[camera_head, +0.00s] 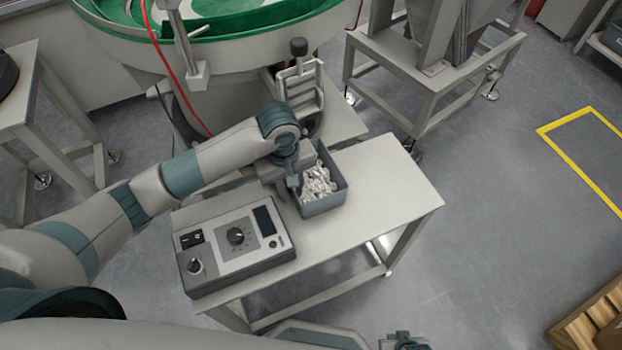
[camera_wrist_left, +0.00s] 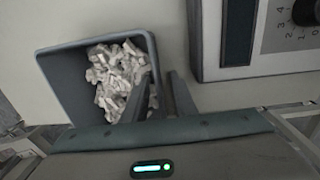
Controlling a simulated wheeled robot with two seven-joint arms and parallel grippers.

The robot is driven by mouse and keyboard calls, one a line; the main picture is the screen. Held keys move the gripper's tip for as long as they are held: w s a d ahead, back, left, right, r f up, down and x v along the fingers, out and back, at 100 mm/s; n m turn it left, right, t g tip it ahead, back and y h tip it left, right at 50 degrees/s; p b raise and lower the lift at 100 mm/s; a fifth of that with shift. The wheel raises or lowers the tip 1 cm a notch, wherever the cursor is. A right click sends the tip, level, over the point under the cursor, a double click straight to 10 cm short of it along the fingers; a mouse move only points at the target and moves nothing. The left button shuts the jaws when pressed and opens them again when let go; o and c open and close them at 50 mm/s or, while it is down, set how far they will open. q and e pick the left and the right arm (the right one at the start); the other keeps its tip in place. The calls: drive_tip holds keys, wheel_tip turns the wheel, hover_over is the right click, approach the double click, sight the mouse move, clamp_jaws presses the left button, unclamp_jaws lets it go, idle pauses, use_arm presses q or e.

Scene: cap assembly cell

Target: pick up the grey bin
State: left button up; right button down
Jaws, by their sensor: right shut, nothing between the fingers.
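The grey bin (camera_head: 327,204), filled with small light metallic parts, stands on a small beige table. My left gripper (camera_head: 292,186) is at the bin's left wall in the head view, pointing down. In the left wrist view the bin (camera_wrist_left: 68,88) is at the upper left, and my left gripper's fingers (camera_wrist_left: 159,80) straddle its right wall. One finger is inside over the parts and the other is outside, with a gap between them. My right gripper (camera_head: 404,341) shows only partly at the bottom edge of the head view, shut and empty, away from the bin.
A control box (camera_head: 235,249) with knobs and a display sits left of the bin on the table (camera_head: 392,182). A large green-topped bowl machine (camera_head: 250,50) stands behind. A wooden crate (camera_head: 592,325) lies at the lower right. The table's right part is clear.

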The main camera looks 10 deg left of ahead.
use_arm(q)
drive_tip(key=shift+c, duration=0.6)
clamp_jaws()
drive_tip(key=shift+r, duration=0.2)
